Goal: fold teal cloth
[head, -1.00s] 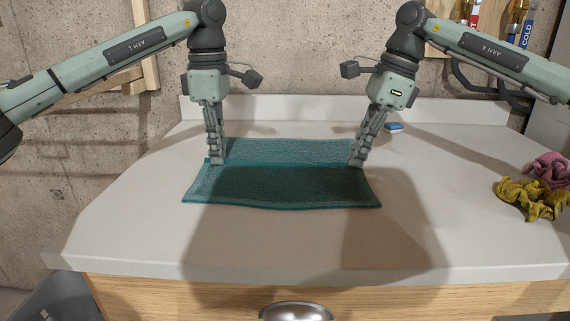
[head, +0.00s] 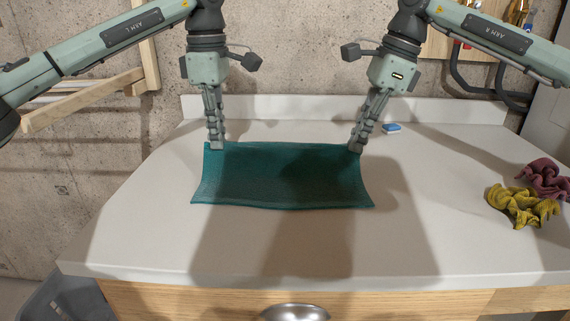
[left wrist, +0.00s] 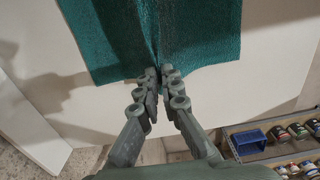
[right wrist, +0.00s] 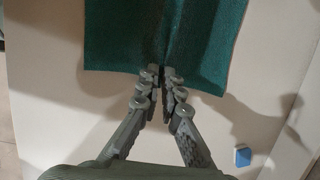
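The teal cloth (head: 282,185) is on the white counter, its front edge lying towards me and its upper part raised between my grippers. My left gripper (head: 215,147) is shut on the cloth at its upper left side. My right gripper (head: 355,149) is shut on its upper right side. In the left wrist view the fingers (left wrist: 158,74) pinch a ridge at the cloth's edge (left wrist: 200,40), with fabric on both sides. The right wrist view shows the same pinch by the fingers (right wrist: 163,75) on the cloth (right wrist: 205,45). The part behind the ridge is hidden in the head view.
A blue block (head: 391,128) lies at the back right of the white counter (head: 130,225). A yellow crumpled cloth (head: 522,207) and a maroon one (head: 545,178) lie at the right edge. The counter in front of and left of the teal cloth is clear.

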